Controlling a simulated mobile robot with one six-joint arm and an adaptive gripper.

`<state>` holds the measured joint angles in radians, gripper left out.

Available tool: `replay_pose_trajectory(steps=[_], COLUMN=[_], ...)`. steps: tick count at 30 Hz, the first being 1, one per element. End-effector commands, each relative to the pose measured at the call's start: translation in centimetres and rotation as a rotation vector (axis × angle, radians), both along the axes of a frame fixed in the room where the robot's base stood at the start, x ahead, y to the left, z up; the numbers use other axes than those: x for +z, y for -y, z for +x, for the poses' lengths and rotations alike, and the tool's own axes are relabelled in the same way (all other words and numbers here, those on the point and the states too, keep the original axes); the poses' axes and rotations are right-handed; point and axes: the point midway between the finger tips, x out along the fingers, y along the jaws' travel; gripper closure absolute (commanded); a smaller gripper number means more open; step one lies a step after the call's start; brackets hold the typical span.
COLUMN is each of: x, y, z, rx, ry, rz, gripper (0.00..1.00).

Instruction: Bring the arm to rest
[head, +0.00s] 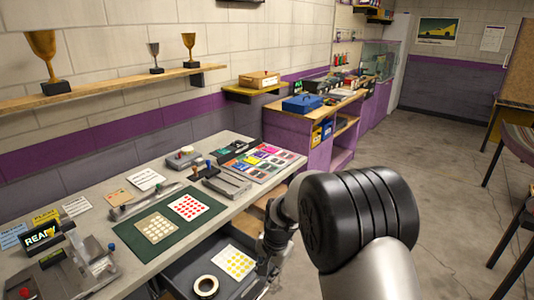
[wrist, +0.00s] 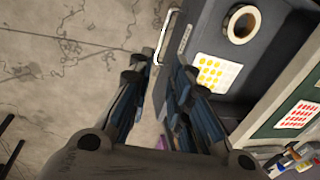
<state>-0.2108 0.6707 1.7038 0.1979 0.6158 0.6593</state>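My arm reaches over the open drawer (head: 183,270) from the right in the head view. My gripper (head: 268,262) hangs at the drawer's right side, partly hidden by my own arm links. In the wrist view the two fingers of my gripper (wrist: 160,80) are apart with nothing between them. They point toward the drawer's front edge and white handle (wrist: 165,38), with bare floor to the left. The drawer holds a roll of tape (head: 205,286) and a sheet of yellow dots (head: 235,262); the wrist view shows the roll (wrist: 242,24) and sheet (wrist: 213,72) too.
The workbench (head: 110,230) stands above the drawer, with a green mat (head: 190,229) bearing dot sheets and a metal press (head: 90,270) at the left. A purple cabinet with a blue toolbox (head: 301,103) stands beyond. The concrete floor (head: 450,170) at the right is largely clear.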

Motion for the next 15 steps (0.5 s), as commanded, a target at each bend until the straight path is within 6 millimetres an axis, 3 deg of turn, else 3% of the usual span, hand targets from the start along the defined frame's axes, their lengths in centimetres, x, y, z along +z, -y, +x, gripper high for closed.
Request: replay_pose_trajectory(steps=[1, 6, 12, 15], x=[2.9, 10.9, 17.9, 20.2], y=[0.8, 4.0, 7.6, 9.3], z=[-0.6, -4.8, -11.7, -15.7], rx=[0.024, 0.134, 0.261, 0.323], ry=[0.028, 0.093, 0.167, 0.202], rz=[-0.004, -0.037, -0.093, -0.127], gripper=[0.82, 0.82, 0.82, 0.82])
